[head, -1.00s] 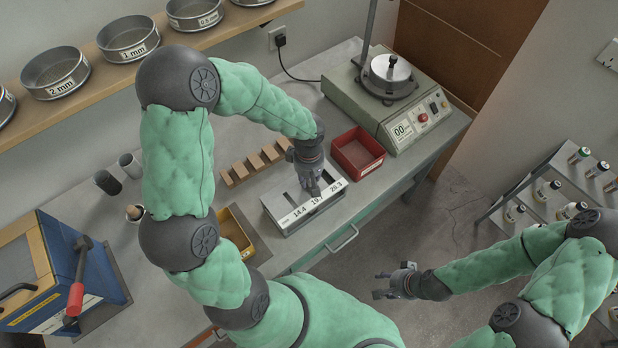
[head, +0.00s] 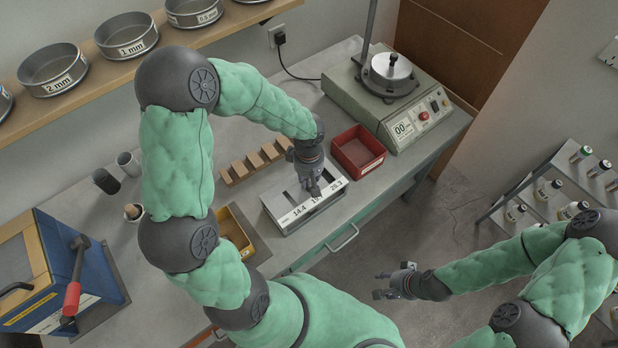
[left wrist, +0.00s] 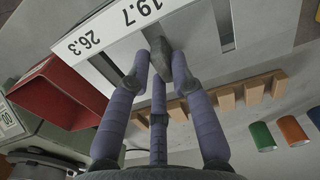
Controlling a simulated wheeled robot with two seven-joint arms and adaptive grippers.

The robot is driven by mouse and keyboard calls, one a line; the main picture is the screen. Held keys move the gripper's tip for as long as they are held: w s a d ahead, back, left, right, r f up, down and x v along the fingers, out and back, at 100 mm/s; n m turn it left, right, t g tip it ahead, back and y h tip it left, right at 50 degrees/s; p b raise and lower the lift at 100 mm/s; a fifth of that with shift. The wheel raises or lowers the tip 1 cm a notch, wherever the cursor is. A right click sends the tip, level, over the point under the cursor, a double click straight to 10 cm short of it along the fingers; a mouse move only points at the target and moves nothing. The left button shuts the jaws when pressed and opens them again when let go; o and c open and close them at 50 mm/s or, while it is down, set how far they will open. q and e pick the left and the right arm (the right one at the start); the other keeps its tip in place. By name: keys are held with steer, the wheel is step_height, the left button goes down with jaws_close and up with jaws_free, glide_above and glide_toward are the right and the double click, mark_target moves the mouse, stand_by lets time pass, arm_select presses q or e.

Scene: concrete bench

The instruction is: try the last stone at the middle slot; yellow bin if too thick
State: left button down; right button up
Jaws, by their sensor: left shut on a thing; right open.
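The grey slotted gauge (head: 284,226) stands on the bench with a white label strip marked 14.4, 19.7 and 26.3. My left gripper (head: 314,192) points down over its middle. In the left wrist view its fingers (left wrist: 159,72) are shut on a dark grey stone (left wrist: 157,46). The stone is at the middle slot, close to the 19.7 label (left wrist: 142,12); I cannot tell how deep it sits. The yellow bin (head: 246,250) is left of the gauge, partly hidden by my left arm. My right gripper (head: 383,285) is open and empty, off the bench's front.
A red bin (head: 358,151) stands right of the gauge, with a machine (head: 405,105) beyond it. A wooden rack (head: 256,164) lies behind the gauge. Cups (head: 128,164) and a blue box (head: 88,280) are at the left.

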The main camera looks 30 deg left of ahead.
mark_target(309, 181)
arm_select(q)
steer(key=shift+f, duration=0.15)
stand_by(0.8)
steer(key=c, duration=1)
jaws_free()
step_height(309, 181, up, 12)
